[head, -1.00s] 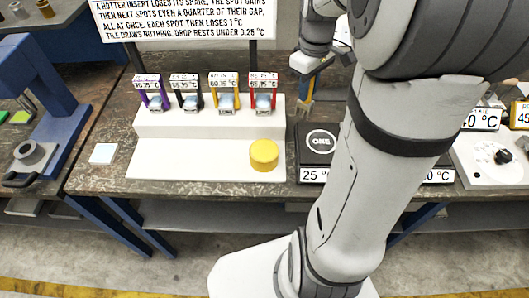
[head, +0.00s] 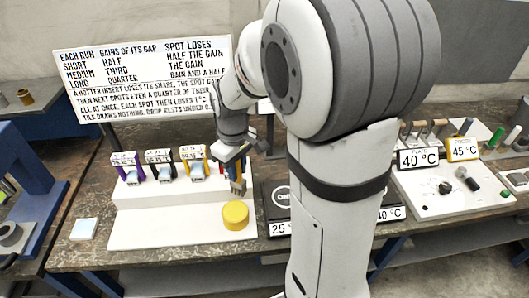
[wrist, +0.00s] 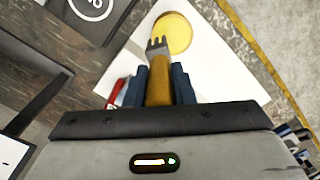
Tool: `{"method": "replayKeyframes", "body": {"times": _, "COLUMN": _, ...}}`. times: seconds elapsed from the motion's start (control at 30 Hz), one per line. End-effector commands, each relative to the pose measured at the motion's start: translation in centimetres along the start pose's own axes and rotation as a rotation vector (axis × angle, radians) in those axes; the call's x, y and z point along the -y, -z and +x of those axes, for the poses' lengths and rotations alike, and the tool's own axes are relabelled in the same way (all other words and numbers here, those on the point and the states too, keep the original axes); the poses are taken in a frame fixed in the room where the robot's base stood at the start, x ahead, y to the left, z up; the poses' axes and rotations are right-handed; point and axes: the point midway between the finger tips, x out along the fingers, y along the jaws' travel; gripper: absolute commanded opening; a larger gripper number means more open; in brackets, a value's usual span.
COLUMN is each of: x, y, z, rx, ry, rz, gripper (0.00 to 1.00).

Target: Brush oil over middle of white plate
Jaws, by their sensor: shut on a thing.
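My gripper (wrist: 157,88) is shut on a brush with an amber handle (wrist: 158,82) and a grey, pronged-looking tip (wrist: 157,46). In the head view my gripper (head: 237,165) holds the brush (head: 238,186) tip down, just behind a yellow round pot or disc (head: 235,215). That yellow disc, also in the wrist view (wrist: 174,31), sits on the front of a white stepped stand (head: 150,231), the large white surface here. In the wrist view the tip overlaps the disc's edge; I cannot tell whether they touch. No oil is clearly visible.
Several coloured holders (head: 160,167) stand on the stand's back step. A small pale tile (head: 83,229) lies left of it. A black plate unit (head: 275,215) is at right, partly behind my arm. A white board with a knob (head: 445,187) is farther right.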

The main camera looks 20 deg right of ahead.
Motion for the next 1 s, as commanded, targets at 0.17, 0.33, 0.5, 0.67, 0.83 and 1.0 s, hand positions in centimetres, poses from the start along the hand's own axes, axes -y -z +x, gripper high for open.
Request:
{"method": "replayKeyframes", "body": {"times": 0.17, "x": 1.9, "y": 0.9, "z": -0.2, "rx": 0.001, "ry": 0.000, "rz": -0.008, "gripper": 0.00}}
{"method": "replayKeyframes", "body": {"times": 0.33, "x": 2.0, "y": 0.9, "z": 0.7, "rx": 0.000, "ry": 0.000, "rz": -0.005, "gripper": 0.00}}
{"method": "replayKeyframes", "body": {"times": 0.5, "x": 1.8, "y": 0.9, "z": 2.3, "rx": -0.001, "ry": 0.000, "rz": 0.000, "gripper": 0.00}}
{"method": "replayKeyframes", "body": {"times": 0.67, "x": 1.7, "y": 0.8, "z": 4.0, "rx": 0.000, "ry": 0.000, "rz": 0.003, "gripper": 0.00}}
{"method": "replayKeyframes", "body": {"times": 0.83, "x": 1.7, "y": 0.8, "z": 5.5, "rx": -0.001, "ry": 0.000, "rz": 0.004, "gripper": 0.00}}
{"method": "replayKeyframes", "body": {"times": 1.0, "x": 1.6, "y": 0.8, "z": 5.8, "rx": -0.001, "ry": 0.000, "rz": 0.005, "gripper": 0.00}}
